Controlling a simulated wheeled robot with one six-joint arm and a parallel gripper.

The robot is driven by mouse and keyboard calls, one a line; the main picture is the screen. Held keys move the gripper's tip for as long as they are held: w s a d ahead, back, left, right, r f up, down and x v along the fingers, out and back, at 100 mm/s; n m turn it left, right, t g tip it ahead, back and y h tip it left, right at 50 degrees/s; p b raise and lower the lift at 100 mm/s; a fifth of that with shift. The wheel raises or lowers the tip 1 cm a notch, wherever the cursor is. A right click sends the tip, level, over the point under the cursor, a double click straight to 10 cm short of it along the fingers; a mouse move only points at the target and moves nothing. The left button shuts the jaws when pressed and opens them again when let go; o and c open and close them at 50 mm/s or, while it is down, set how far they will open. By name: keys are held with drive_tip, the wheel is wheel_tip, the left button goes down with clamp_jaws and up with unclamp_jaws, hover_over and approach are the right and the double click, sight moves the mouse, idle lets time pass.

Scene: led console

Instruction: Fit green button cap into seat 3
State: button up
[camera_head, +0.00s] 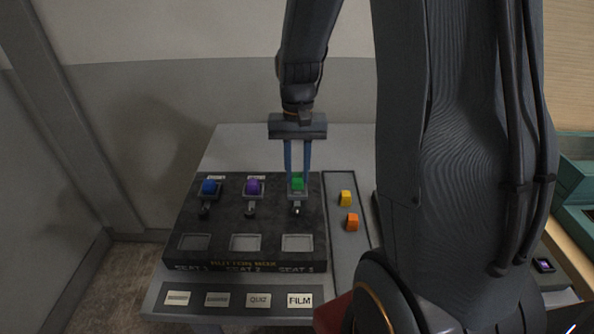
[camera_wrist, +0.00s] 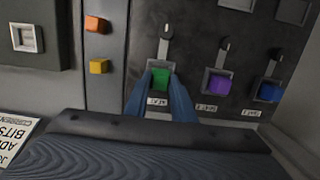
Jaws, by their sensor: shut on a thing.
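The green button cap (camera_head: 297,184) is at seat 3, the rightmost upper seat of the dark console (camera_head: 222,221) in the head view. My gripper (camera_head: 298,180) points down with its two blue fingers shut on the cap. In the wrist view the green cap (camera_wrist: 160,80) shows between the fingertips (camera_wrist: 161,84), within the grey frame of the seat (camera_wrist: 158,100). I cannot tell whether the cap is fully down in the seat. A lever (camera_head: 297,210) stands just in front of this seat.
A blue cap (camera_head: 208,187) and a purple cap (camera_head: 253,187) are in the other two upper seats. Yellow (camera_head: 345,198) and orange (camera_head: 352,222) caps lie on the strip right of the console. Label cards, including FILM (camera_head: 300,300), lie along the front.

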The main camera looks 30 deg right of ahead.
drive_tip(key=shift+f+b, duration=0.4)
drive_tip(key=shift+f, duration=0.75)
idle(1.0)
drive_tip(key=o, duration=1.1)
drive_tip(key=shift+o, duration=0.2)
drive_tip(key=r, duration=0.2)
drive_tip(key=r+b, duration=0.1)
drive_tip(key=r, duration=0.3)
drive_tip(key=shift+w+d+r+b, duration=0.2)
drive_tip(key=shift+w+b, duration=0.2)
drive_tip(key=shift+r, duration=0.7)
